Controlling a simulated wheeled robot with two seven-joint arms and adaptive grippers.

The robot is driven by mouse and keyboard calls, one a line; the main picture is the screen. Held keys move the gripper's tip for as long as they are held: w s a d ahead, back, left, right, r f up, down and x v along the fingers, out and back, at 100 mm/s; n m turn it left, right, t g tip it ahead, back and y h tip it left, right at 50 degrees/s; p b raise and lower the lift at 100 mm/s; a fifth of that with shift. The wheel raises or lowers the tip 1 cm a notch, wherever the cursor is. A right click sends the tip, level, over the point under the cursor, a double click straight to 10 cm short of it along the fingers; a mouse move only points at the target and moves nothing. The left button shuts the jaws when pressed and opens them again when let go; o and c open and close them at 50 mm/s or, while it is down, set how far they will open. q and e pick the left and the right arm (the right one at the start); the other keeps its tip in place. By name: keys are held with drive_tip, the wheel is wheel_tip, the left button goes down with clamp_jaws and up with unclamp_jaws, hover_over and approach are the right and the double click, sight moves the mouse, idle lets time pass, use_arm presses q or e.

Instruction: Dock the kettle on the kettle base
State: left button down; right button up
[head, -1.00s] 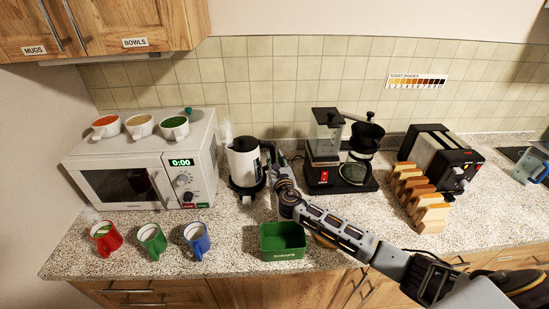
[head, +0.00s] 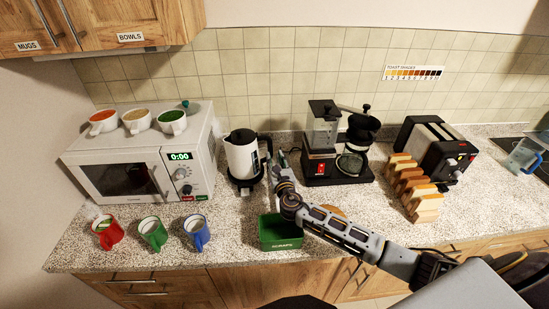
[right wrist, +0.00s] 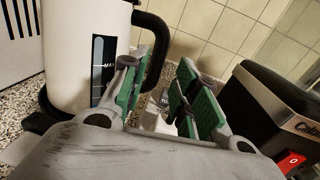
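The white kettle (head: 241,154), with a black handle and a dark level window, stands upright on the black kettle base (head: 246,187) between the microwave and the coffee maker. In the right wrist view, the kettle (right wrist: 75,50) fills the left side and part of the black base (right wrist: 38,122) shows below it. My right gripper (head: 276,160) is just right of the handle. In the wrist view its green-padded fingers (right wrist: 160,92) are apart with no object gripped between them; the handle is beside the left finger. Whether they touch is unclear. My left gripper is out of view.
A microwave (head: 130,178) with bowls on top stands left. A coffee maker (head: 322,165) stands close right of my gripper. A green scraps bin (head: 280,243) and several mugs sit at the front. Toast slices and a toaster (head: 435,150) are farther right.

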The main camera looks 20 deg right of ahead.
drive_tip(key=shift+s+a+p, duration=0.15)
drive_tip(key=shift+s+p, duration=0.05)
drive_tip(key=shift+s, duration=0.65)
drive_tip(key=shift+s+a+p, duration=0.1)
drive_tip(key=shift+s+p, duration=0.05)
drive_tip(key=shift+s, duration=0.65)
